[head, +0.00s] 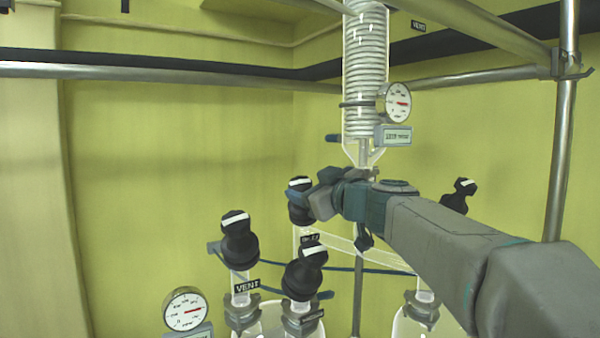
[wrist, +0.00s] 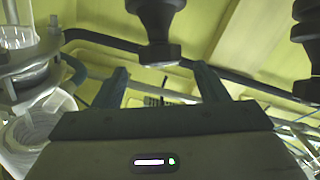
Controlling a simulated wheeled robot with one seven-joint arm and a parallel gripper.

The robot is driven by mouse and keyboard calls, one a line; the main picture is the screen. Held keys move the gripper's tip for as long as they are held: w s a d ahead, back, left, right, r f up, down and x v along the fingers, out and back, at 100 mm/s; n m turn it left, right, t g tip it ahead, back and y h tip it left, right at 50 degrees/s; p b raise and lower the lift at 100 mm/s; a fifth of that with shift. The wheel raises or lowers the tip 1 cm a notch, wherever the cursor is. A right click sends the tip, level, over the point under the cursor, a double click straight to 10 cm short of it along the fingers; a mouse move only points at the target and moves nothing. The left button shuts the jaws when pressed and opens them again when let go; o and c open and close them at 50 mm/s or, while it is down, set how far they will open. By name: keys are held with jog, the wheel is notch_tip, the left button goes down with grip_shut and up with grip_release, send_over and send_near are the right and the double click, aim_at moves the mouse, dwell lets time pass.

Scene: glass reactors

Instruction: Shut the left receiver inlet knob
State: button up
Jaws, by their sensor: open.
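Several black valve knobs with white stripes stand on glass necks in the head view. One knob (head: 300,200) is right beside my gripper (head: 322,197). A front knob (head: 304,272) stands lower, on the left glass receiver (head: 270,322). The labels by these two are too small to read, so I cannot tell which is the inlet knob. In the wrist view, my gripper (wrist: 162,82) is open, its two fingers apart with nothing held. A black knob (wrist: 155,20) stands beyond the fingers, roughly in line with the gap between them.
A knob over a VENT label (head: 238,240) stands at the left. Another knob (head: 458,195) is behind my arm at the right. A coiled glass condenser (head: 365,80) with a gauge (head: 396,103) rises above my gripper. A second gauge (head: 186,310) is lower left. Metal rails (head: 150,72) frame the space.

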aim_at(301, 183)
jog(key=shift+p+x, duration=1.1)
jog(key=shift+x, duration=2.05)
jog(key=c, duration=1)
